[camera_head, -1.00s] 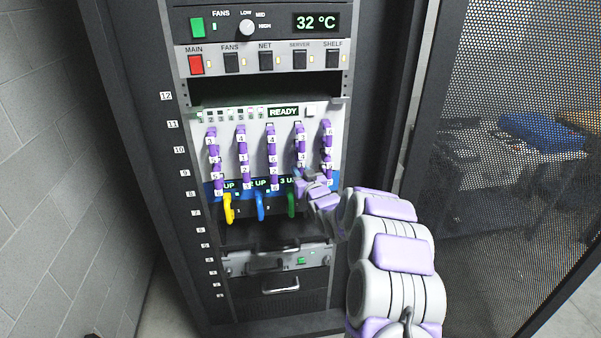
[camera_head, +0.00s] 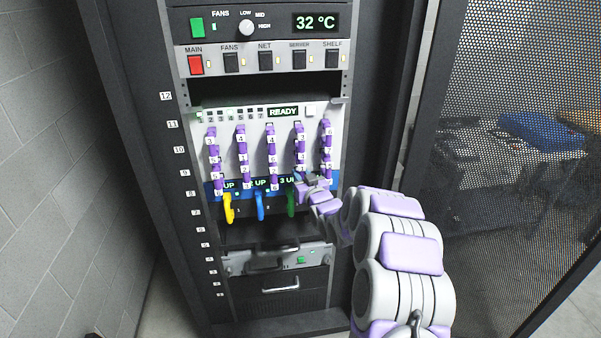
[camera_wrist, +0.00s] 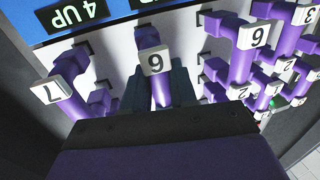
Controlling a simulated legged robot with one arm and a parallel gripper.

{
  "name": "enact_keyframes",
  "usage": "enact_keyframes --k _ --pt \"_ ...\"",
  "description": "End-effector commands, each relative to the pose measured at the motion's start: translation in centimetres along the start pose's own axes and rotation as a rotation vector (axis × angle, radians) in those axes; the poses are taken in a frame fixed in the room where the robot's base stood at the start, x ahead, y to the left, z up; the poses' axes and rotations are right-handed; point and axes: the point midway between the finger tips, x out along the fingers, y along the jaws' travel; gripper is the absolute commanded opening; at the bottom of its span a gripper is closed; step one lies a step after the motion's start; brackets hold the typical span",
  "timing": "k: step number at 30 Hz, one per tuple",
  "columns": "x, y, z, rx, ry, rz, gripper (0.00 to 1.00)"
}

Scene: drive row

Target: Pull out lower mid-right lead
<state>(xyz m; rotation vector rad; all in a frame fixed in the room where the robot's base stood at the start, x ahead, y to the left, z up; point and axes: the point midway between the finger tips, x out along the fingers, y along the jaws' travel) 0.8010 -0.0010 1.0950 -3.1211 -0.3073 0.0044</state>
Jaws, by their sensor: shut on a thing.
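Several short purple leads with white number tags hang in rows on the pale panel (camera_head: 256,150). The lower mid-right lead (camera_wrist: 159,88), tagged 6, is in the middle of the wrist view. My gripper (camera_wrist: 160,90) is shut on it, with dark fingers on both sides. The lead's far end (camera_wrist: 148,38) meets a dark socket; I cannot tell how deep it sits. In the head view my gripper (camera_head: 306,184) covers the low end of that lead's column.
Neighbouring leads stand close on both sides: one tagged 7 (camera_wrist: 50,90) and another tagged 6 (camera_wrist: 245,50). Below the panel are yellow (camera_head: 228,208), blue (camera_head: 260,205) and green (camera_head: 291,202) loops. The mesh door (camera_head: 510,150) stands open at right.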

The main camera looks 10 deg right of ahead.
Motion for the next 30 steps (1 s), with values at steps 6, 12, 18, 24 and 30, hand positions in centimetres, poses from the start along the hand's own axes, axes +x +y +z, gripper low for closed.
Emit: enact_keyframes --k 6,12,18,24,30 --pt "-0.4 -0.1 -0.1 -0.001 0.002 -0.001 0.00" --pt "-0.5 -0.1 -0.1 -0.001 0.002 -0.001 0.36" --pt "-0.3 -0.1 0.0 0.000 0.000 0.000 0.44" --pt "-0.5 0.0 0.0 0.000 0.001 0.000 0.44" --pt "-2.3 0.0 -0.1 0.001 -0.001 0.000 0.44"
